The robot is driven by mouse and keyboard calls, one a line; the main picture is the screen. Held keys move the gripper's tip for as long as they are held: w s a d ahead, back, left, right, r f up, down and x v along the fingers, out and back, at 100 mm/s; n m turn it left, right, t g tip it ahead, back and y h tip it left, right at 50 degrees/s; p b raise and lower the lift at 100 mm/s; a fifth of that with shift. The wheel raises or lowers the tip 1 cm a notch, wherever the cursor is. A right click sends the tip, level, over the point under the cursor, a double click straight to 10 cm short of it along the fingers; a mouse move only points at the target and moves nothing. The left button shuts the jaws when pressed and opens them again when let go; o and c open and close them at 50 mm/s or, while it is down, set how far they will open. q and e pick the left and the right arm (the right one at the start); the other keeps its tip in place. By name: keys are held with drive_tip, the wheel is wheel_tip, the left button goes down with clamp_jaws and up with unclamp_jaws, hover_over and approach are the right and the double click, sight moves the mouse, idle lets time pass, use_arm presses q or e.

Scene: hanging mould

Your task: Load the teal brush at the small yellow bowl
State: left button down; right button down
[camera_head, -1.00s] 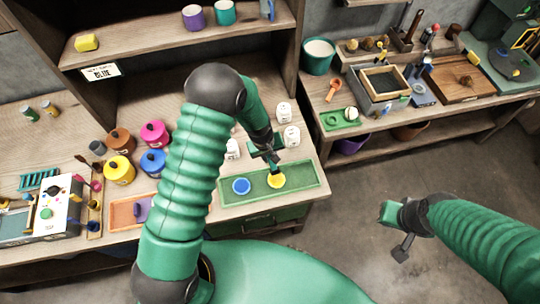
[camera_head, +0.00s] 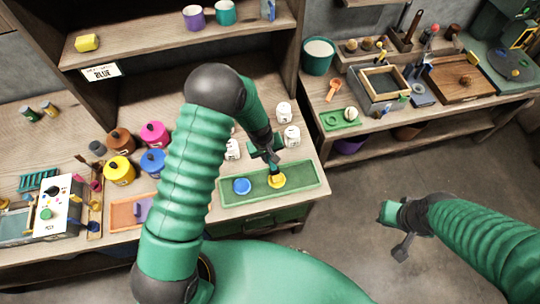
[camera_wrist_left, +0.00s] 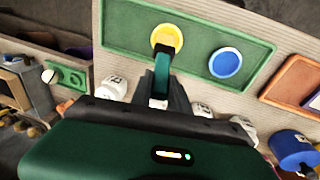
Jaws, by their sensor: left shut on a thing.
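The small yellow bowl (camera_head: 280,184) stands on the green tray (camera_head: 235,198) near the bench's front edge. It also shows in the left wrist view (camera_wrist_left: 158,33). My left gripper (camera_head: 272,157) is shut on the teal brush (camera_wrist_left: 162,78), above and behind the bowl. Whether the bristles touch the bottom is hidden. My right gripper (camera_head: 396,230) hangs over the floor at the right; its jaw state is unclear.
A small blue bowl (camera_head: 242,186) stands on the same tray, left of the yellow one. White numbered jars (camera_head: 291,136) stand close behind the gripper. Coloured lidded pots (camera_head: 119,171) and an orange tray (camera_head: 124,213) are to the left. Bare floor lies right of the bench.

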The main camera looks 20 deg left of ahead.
use_arm(q)
drive_tip(key=shift+w+r+p, duration=0.1)
drive_tip(key=shift+r+p, duration=2.35)
drive_tip(key=shift+r, duration=1.05)
drive_tip(key=shift+f, duration=0.1)
